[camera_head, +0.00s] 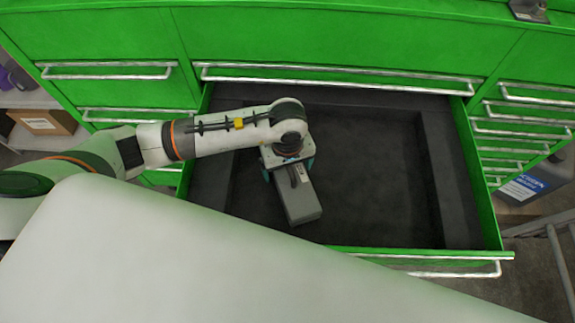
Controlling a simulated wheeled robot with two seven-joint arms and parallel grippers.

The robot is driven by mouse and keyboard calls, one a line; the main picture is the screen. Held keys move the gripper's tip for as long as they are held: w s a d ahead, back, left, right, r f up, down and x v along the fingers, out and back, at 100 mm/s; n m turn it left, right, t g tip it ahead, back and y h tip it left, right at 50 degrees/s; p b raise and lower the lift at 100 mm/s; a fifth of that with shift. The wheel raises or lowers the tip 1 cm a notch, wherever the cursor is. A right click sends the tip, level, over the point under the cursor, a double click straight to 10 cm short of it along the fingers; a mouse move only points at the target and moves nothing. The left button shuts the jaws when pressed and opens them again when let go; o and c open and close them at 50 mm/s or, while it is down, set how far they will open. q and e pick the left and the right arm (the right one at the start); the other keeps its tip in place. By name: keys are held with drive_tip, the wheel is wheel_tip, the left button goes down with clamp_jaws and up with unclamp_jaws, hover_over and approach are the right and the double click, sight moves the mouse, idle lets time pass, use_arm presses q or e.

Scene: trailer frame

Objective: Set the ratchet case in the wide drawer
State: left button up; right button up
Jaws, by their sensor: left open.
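The wide drawer (385,180) of a green cabinet is pulled open, and its dark grey inside shows. The ratchet case (302,205), a grey box, is in the left part of the drawer, lying at a slant. I cannot tell whether it rests on the drawer floor. My left gripper (290,172) is over the case's far end, open, with its teal fingers on either side of it. The wrist hides the far end of the case. My right gripper is not in view.
The green cabinet (330,40) has more closed drawers with metal handles on both sides. A cardboard box (42,122) sits on a shelf at the left. A blue-labelled container (535,182) stands at the right. The drawer's middle and right are empty.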

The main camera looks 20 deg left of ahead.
use_arm(q)
drive_tip(key=shift+r, duration=0.25)
wheel_tip(320, 180, up, 10)
drive_tip(key=shift+r+b, duration=0.25)
drive_tip(key=shift+b, duration=0.7)
drive_tip(key=shift+r, duration=0.65)
drive_tip(key=shift+s+f, duration=0.1)
drive_tip(key=shift+s, duration=0.05)
